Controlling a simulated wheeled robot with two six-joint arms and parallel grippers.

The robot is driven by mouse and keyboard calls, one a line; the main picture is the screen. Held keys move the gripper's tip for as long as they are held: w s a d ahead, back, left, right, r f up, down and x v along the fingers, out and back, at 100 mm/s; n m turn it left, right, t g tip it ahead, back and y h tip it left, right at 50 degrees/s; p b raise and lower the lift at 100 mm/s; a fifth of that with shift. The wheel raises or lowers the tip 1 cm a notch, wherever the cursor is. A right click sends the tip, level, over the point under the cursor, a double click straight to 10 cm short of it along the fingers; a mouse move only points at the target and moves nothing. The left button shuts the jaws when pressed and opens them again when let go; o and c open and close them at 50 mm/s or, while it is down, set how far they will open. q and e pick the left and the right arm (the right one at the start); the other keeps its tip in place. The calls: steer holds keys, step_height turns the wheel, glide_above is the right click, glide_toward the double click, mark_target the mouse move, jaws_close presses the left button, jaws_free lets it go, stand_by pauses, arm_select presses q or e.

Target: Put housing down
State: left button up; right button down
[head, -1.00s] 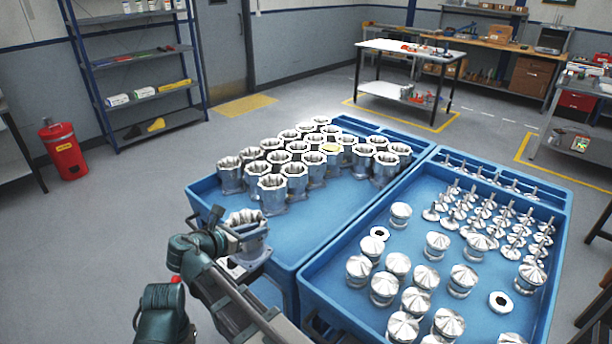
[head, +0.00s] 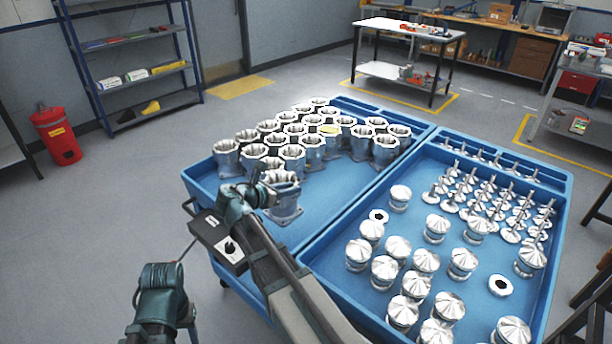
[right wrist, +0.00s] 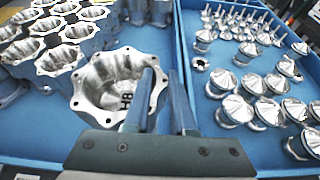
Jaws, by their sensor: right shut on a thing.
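My right gripper (head: 264,190) is shut on the wall of a silver housing (head: 286,204), with one finger inside its bore and one outside. The housing is upright, with a scalloped flanged rim, and it also fills the middle of the right wrist view (right wrist: 108,84). It is over the near part of the left blue tray (head: 335,182), in front of the standing housings. I cannot tell whether its base touches the tray floor. Several like housings (head: 383,150) stand in rows towards the back.
The right blue tray (head: 335,270) holds several silver domed parts (head: 463,262) and stemmed parts (head: 510,234). Bare tray floor lies to the right of the held housing. A shelf rack (head: 140,75), a red bin (head: 57,135) and a white table (head: 408,33) stand farther off.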

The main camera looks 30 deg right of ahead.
steer(key=b, duration=0.6)
glide_above(291, 219)
steer(key=shift+f, duration=3.1)
step_height(291, 219, down, 4)
steer(key=b, duration=0.4)
steer(key=shift+r, duration=0.15)
steer(key=c, duration=0.8)
jaws_free()
steer(key=shift+o, duration=0.2)
